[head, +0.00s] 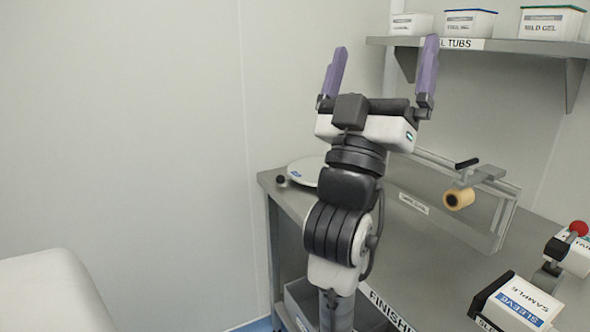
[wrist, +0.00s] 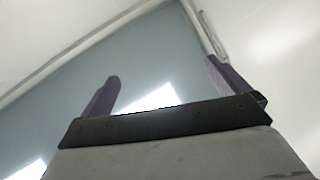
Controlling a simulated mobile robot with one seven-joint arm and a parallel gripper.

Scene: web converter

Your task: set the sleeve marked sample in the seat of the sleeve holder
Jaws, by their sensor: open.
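A white block-like piece (head: 515,305) with a blue label reading "SLEEVE" and the word "SAMPLE" lies on the grey bench at the lower right of the head view. The fingers also show in the wrist view (wrist: 161,72), with only wall and ceiling beyond.
A frame (head: 480,225) with a yellow roll (head: 459,199) stands on the bench behind my arm. A round white plate (head: 305,171) sits at the bench's left corner. A shelf (head: 500,45) holds several gel tubs.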

